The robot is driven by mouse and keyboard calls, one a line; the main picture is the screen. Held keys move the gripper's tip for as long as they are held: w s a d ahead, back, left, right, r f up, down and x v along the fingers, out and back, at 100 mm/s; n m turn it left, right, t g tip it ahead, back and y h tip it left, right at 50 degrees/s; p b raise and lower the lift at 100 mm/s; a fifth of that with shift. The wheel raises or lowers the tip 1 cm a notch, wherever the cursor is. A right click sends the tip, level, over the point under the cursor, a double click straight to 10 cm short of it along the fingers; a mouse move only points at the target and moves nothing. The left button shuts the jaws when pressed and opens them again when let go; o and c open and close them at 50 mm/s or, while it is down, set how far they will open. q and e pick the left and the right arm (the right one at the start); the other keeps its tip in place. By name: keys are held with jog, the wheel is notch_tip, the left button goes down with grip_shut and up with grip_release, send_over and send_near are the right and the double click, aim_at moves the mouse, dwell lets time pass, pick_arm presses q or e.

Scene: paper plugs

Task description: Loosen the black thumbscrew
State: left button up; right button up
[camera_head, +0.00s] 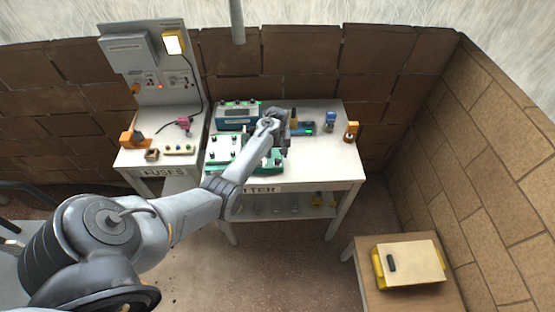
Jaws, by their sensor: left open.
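Several small black knobs stand on the green-and-white units on the middle table; I cannot tell which is the task's thumbscrew. Some are on the near unit (225,148), and some on the far teal unit (235,115) behind it. My left gripper (283,147) is open over the right end of the near unit, pointing down. The gripper and wrist hide part of that unit, and I cannot tell whether the fingers touch anything. My right gripper is not in view.
A blue item (330,121) and an orange item (351,131) stand on the table's right side. A fuse bench (160,158) with a grey panel stands at left. A yellow box (410,262) lies on a wooden table at lower right. Brick walls enclose the space.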

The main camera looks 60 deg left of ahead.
pick_arm(q)
jog(key=shift+r+m+p, duration=0.2)
jog(key=shift+m+p, duration=0.3)
jog(key=shift+m, duration=0.2)
jog(key=m+p, duration=0.1)
jog(key=m, duration=0.3)
jog(key=shift+r+p, duration=0.1)
jog(key=shift+p, duration=0.3)
jog(key=m, duration=0.2)
jog(key=shift+m, duration=0.4)
jog(key=m, duration=0.3)
jog(key=shift+p, duration=0.35)
jog(key=m, duration=0.5)
jog(key=shift+a+f, duration=0.1)
jog(key=shift+f, duration=0.2)
jog(key=m+b, duration=0.1)
jog(key=m, duration=0.5)
jog(key=shift+f+m+b, duration=0.1)
jog(key=shift+m+b, duration=0.2)
jog(key=shift+b, duration=0.05)
jog(key=shift+m, duration=0.6)
